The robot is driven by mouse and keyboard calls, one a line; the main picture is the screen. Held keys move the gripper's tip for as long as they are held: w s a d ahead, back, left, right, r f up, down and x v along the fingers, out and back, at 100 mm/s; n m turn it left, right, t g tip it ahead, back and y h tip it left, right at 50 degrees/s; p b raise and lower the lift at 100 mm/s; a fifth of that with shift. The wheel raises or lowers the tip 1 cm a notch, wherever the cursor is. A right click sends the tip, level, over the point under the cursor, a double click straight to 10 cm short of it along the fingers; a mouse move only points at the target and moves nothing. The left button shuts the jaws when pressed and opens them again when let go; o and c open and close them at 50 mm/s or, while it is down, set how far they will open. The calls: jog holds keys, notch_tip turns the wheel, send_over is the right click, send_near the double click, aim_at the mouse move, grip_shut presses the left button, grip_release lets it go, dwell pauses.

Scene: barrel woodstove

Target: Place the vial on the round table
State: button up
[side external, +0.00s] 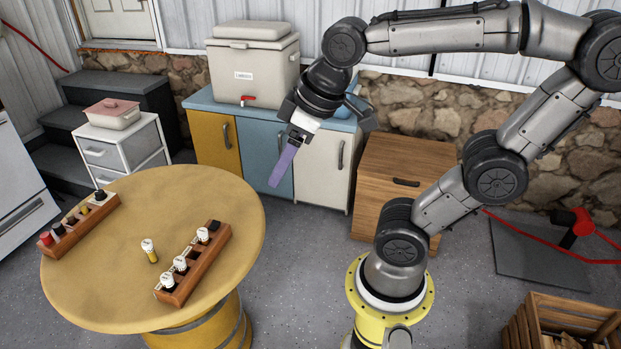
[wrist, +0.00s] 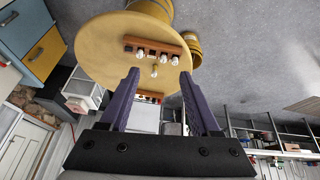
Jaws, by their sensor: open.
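The round table (side external: 225,230) is a yellow wooden top on a yellow barrel. A small vial (side external: 151,252) with a white cap and yellowish body stands alone on it, between two wooden racks; it also shows in the wrist view (wrist: 154,71). The near rack (side external: 205,268) holds several vials, most with white caps. The far rack (side external: 84,232) holds several small items with red, yellow and dark tops. My gripper (side external: 274,182), with purple fingers, is up in the air beyond the table's right edge, apart from the vials. Its fingers are spread and empty in the wrist view (wrist: 160,80).
A cooler (side external: 255,62) stands on a cabinet with yellow, blue and white doors (side external: 215,143) behind the table. A wooden cabinet (side external: 402,185) stands to its right. A white drawer unit (side external: 120,148) carries a pink-lidded container. The table's middle is mostly free.

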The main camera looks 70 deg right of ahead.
jog(key=shift+m+t, duration=0.3)
jog(key=shift+m, duration=0.4)
jog(key=s+f, duration=0.2)
jog(key=s, duration=0.2)
jog(key=shift+s+f, duration=0.3)
jog(key=shift+f, duration=0.1)
